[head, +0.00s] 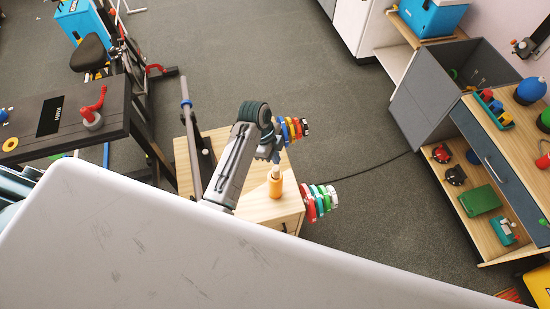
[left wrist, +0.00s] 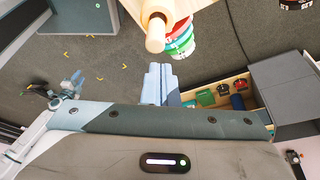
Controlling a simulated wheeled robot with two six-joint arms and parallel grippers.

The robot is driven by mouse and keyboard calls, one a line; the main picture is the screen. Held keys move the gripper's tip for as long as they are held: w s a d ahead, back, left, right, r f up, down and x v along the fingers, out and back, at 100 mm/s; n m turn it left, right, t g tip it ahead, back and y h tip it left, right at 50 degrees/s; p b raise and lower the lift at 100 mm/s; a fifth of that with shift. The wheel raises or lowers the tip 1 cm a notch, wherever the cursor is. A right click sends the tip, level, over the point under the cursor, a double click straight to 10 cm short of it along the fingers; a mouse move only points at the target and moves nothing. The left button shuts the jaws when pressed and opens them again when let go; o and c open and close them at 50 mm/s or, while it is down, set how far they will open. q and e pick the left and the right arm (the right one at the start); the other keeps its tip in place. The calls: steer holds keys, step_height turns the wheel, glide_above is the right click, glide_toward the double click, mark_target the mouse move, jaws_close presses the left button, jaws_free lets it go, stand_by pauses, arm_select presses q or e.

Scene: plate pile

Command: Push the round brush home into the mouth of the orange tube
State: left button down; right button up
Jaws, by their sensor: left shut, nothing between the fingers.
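The orange tube (head: 276,188) stands upright on a light wooden cabinet top in the head view. The pale handle of the round brush (head: 275,172) sticks up out of its mouth; any bristles are hidden. In the left wrist view the wooden brush handle (left wrist: 155,40) points toward me from the orange tube (left wrist: 158,9) at the top edge. My left gripper (head: 268,156) is close above the brush in the head view. Its fingers (left wrist: 160,84) are shut and empty, apart from the handle end in the wrist view. My right gripper does not show.
Coloured discs (head: 322,200) hang at the cabinet's right side, and more discs (head: 293,129) at its far corner. A dark bench (head: 65,115) stands left. A wooden shelf unit (head: 480,195) stands right, with open floor between it and the cabinet.

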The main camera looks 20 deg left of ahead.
arm_select(q)
steer(key=shift+a+r, duration=0.1)
steer(key=shift+r, duration=0.3)
steer(key=v, duration=1)
steer(key=shift+f, duration=0.2)
